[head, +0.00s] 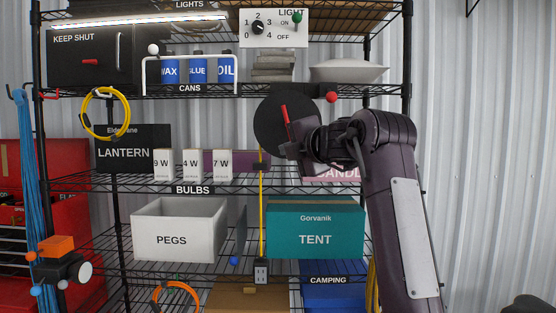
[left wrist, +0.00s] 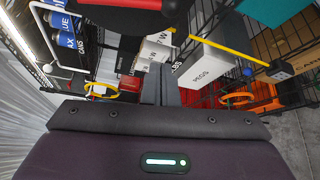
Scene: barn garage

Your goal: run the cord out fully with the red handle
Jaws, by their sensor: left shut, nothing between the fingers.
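A round black reel (head: 268,122) is on the rack at the upper shelf's edge, partly hidden by my left gripper. Its red handle (head: 284,113) stands out from the disc and also shows at the top of the left wrist view (left wrist: 130,3). A yellow cord (head: 261,215) hangs straight from below the reel to a grey plug (head: 261,273) near the lowest visible shelf. My left gripper (head: 292,152) is shut and empty, in front of the reel's lower right; its fingers (left wrist: 160,84) are apart from the handle in the left wrist view. My right gripper is not in view.
Bulb boxes (head: 193,164), a white PEGS bin (head: 180,220) and a teal TENT box (head: 315,230) stand close by on wire shelves. A red ball (head: 331,97) is right of the reel. A coiled yellow cord (head: 105,112) hangs at left.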

